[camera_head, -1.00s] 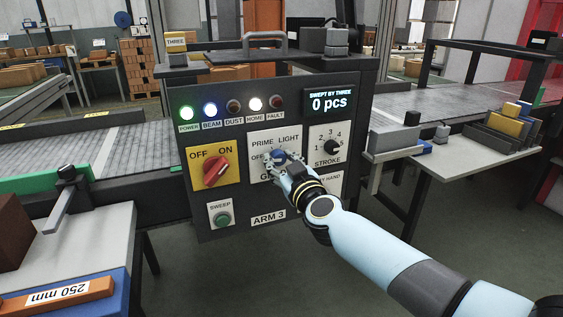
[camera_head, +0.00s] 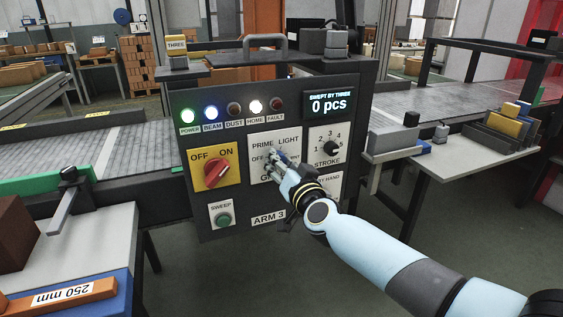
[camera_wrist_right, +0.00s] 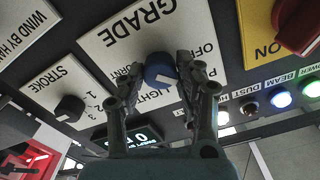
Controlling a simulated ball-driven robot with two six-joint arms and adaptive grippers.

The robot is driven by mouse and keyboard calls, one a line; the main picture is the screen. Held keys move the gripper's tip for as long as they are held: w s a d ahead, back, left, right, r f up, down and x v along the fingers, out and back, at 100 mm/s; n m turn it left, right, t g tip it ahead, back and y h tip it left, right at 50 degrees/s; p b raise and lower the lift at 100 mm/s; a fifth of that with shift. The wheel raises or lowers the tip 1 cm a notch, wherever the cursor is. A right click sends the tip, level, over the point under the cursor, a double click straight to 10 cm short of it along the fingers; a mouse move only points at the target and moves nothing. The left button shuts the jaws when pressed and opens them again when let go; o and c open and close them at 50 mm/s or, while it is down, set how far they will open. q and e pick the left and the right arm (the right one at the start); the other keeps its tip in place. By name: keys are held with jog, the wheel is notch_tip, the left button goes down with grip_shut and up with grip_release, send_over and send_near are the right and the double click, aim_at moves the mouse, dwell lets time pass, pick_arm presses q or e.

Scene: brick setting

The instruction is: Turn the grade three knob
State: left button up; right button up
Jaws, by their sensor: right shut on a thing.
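The grade knob (camera_wrist_right: 160,70) is a round blue knob with a white pointer mark, on a white plate (camera_head: 291,147) lettered GRADE, with PRIME, LIGHT and OFF around it. My right gripper (camera_head: 273,157) reaches the plate from the lower right. In the right wrist view, where the lettering is upside down, its two dark fingers (camera_wrist_right: 160,78) stand on either side of the knob and are shut on it. In the head view the fingers and wrist hide nearly all of the knob and part of the lettering. My left gripper is out of view.
On the same panel are a red OFF/ON switch (camera_head: 217,172), a black STROKE knob (camera_head: 331,149), a green SWEEP button (camera_head: 223,219) and a row of lamps. The display (camera_head: 329,104) reads 0 pcs. The WIND BY HAND plate (camera_wrist_right: 26,26) is near my wrist.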

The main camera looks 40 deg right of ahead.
jog(key=shift+m, duration=1.4)
jog(key=o, duration=1.1)
jog(key=shift+o, duration=0.2)
jog(key=v, duration=1.2)
